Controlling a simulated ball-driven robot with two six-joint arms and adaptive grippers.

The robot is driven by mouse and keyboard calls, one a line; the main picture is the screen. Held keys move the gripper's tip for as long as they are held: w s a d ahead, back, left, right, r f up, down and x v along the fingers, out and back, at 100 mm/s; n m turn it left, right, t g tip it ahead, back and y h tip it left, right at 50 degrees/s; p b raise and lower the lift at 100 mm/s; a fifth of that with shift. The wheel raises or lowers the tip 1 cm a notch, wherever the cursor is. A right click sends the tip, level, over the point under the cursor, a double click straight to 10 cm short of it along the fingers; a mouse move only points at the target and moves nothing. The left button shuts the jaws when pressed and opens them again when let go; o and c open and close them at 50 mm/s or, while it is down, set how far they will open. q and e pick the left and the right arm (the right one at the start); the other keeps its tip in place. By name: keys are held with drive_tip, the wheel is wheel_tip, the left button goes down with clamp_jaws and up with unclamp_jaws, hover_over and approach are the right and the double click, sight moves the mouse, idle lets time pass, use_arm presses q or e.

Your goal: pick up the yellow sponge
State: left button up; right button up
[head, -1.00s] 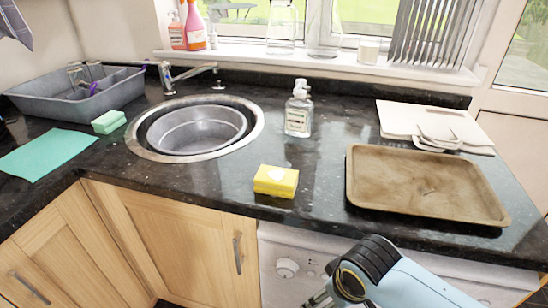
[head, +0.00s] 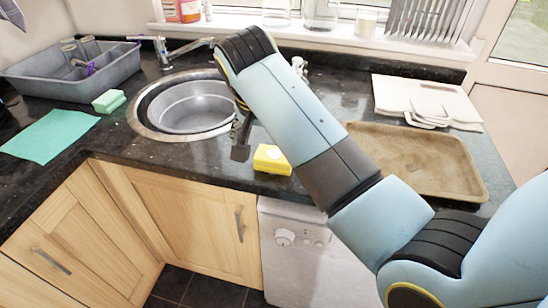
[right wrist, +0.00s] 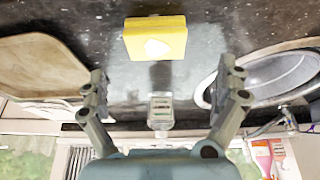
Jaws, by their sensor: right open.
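The yellow sponge (head: 270,159) lies on the black granite worktop, just right of the sink and near the front edge. My right arm partly covers its right side in the head view. My right gripper (head: 240,140) is just left of the sponge in that view, over the worktop beside the sink. In the right wrist view, the gripper (right wrist: 165,90) is open and empty, its two fingers wide apart. The sponge (right wrist: 156,38) shows there beyond the fingertips, with a pale mark on its face, not touching them.
A round sink (head: 142,124) holds a grey basin (head: 190,108). A brown tray (head: 473,186) lies to the right. A clear bottle (right wrist: 161,110) stands behind the sponge, mostly hidden by my arm in the head view. A green-white sponge (head: 109,101) lies left of the sink.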

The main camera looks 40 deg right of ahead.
sight(274, 153)
drive_tip(key=x, duration=0.4)
drive_tip(key=shift+s+d, duration=0.1)
drive_tip(key=shift+d, duration=0.05)
drive_tip(key=shift+p+x, duration=0.45)
drive_tip(key=shift+x, duration=2.35)
drive_tip(key=shift+d+r, duration=0.1)
drive_tip(key=c, duration=0.8)
drive_tip(key=shift+c, duration=0.4)
drive_tip(key=shift+r, duration=0.5)
wheel_tip(274, 153, up, 3)
drive_tip(key=shift+f, duration=0.2)
drive_tip(key=s+d+r+b, duration=0.1)
drive_tip(key=s+d+r, duration=0.1)
drive_tip(key=d, duration=0.3)
drive_tip(key=s+d+r, duration=0.3)
drive_tip(key=d+r, duration=0.2)
drive_tip(key=shift+d+r+b, duration=0.25)
drive_tip(key=shift+d+b, duration=0.1)
drive_tip(key=shift+b, duration=0.05)
